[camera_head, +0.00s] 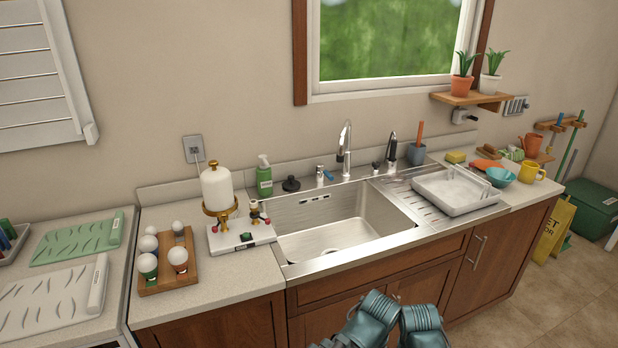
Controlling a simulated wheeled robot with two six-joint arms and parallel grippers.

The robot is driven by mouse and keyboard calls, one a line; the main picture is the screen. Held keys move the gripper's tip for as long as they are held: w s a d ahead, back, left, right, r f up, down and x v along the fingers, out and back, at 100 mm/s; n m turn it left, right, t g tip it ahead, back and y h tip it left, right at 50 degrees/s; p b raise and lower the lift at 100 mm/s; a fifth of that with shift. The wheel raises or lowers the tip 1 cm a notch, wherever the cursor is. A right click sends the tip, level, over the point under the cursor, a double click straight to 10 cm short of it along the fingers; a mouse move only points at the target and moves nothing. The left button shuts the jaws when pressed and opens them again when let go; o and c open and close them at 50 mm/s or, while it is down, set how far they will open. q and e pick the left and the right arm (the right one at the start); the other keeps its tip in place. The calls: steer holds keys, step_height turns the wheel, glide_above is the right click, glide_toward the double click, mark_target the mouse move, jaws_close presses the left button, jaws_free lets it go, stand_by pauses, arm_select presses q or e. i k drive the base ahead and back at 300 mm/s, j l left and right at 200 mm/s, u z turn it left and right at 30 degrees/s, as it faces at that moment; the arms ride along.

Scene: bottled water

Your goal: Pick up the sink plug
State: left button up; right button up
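A small black round piece with a raised knob, which looks like the sink plug (291,184), sits on the counter behind the sink's back left corner. It stands just right of a green soap bottle (264,178). The steel sink (335,232) is empty, with a bare basin floor. Teal parts of my own arms show at the bottom edge, in front of the cabinet and well away from the plug. No gripper fingers can be made out on them.
A faucet (345,150) rises behind the sink. Left of the basin stand a white-and-gold dispenser (217,188) on a white base and a wooden tray (187,277) of bulb-like pieces. A white dish tub (455,194) sits on the drainboard at right.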

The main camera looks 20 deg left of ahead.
mark_target(287, 184)
steer(key=i+l+u, duration=1.05)
steer(key=l+u, duration=0.35)
steer(key=l, duration=0.2)
steer(key=i, duration=0.05)
